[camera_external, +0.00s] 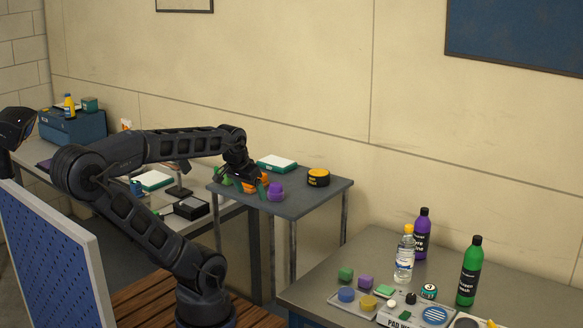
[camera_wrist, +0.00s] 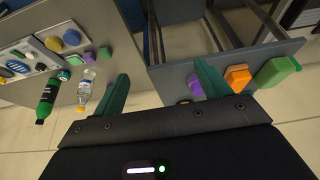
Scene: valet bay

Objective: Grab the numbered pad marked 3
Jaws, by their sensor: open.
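A small round dark-teal pad (camera_external: 429,291) with a white spot and the number 3 stands on the grey table at the front right, between the clear bottle and the green bottle. In the wrist view a small teal and white round thing (camera_wrist: 65,75) beside the green bottle looks like it; its number is not readable there. My gripper (camera_external: 244,183) is far from it, low over the smaller grey table further back. In the wrist view my gripper (camera_wrist: 165,75) has its two green fingers spread apart, with nothing held between them.
The front table also holds a green bottle (camera_external: 469,272), a clear bottle (camera_external: 404,260), a purple bottle (camera_external: 423,235) and a tray with coloured buttons. Purple (camera_external: 275,191), orange (camera_wrist: 237,76) and green (camera_wrist: 275,72) pieces sit close to my gripper. A gap separates the two tables.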

